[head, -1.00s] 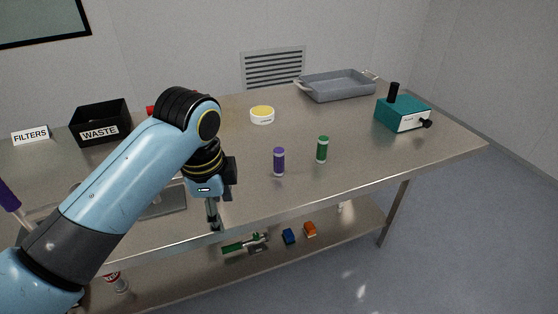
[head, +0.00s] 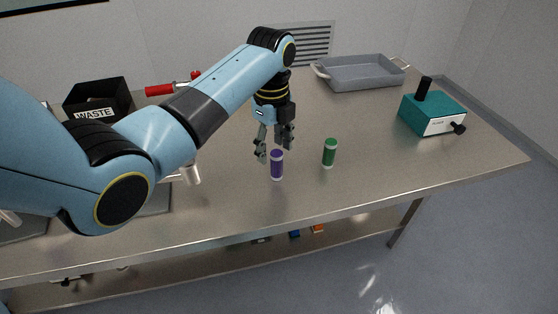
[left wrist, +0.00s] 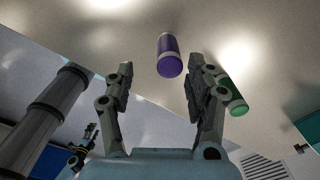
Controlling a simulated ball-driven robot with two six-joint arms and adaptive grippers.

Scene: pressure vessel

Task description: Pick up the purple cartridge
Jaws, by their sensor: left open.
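A teal device (head: 433,113) with a black knob stands at the right. A grey tray (head: 360,72) lies at the back, and a black WASTE bin (head: 97,100) at the back left. A red-handled tool (head: 160,90) lies behind my arm. The table right of the green cartridge is clear.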

